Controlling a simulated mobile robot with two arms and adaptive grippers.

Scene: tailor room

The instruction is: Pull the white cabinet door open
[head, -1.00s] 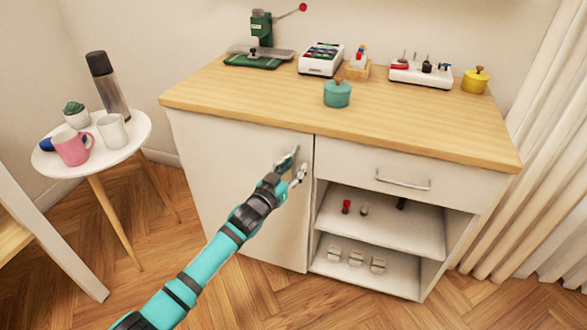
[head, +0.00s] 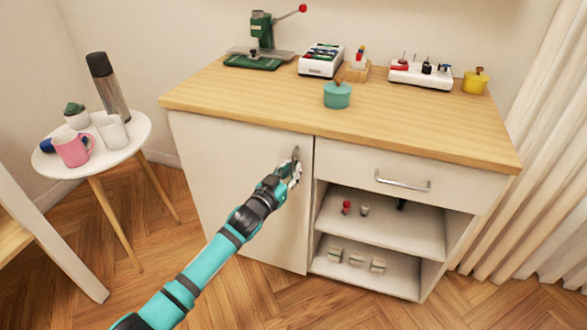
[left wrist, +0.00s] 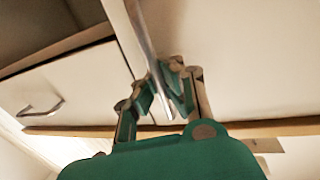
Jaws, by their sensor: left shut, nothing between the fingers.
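The white cabinet door (head: 225,175) is the left part of the cabinet front and looks closed, level with the frame. Its metal handle (head: 296,153) is a vertical bar near the door's upper right edge, partly hidden by my gripper. My left gripper (head: 293,168) is at the handle, with its fingers drawn together. In the left wrist view the handle bar (left wrist: 143,35) runs down to the fingers of my left gripper (left wrist: 168,95), and the door (left wrist: 245,70) fills the right side. My right gripper is in neither view.
Right of the door are a drawer with a bar handle (head: 403,183) and open shelves (head: 385,235) with small items. The wooden top (head: 260,110) holds a teal pot (head: 337,95) and tools. A round side table (head: 135,130) with mugs stands left. Floor before the door is clear.

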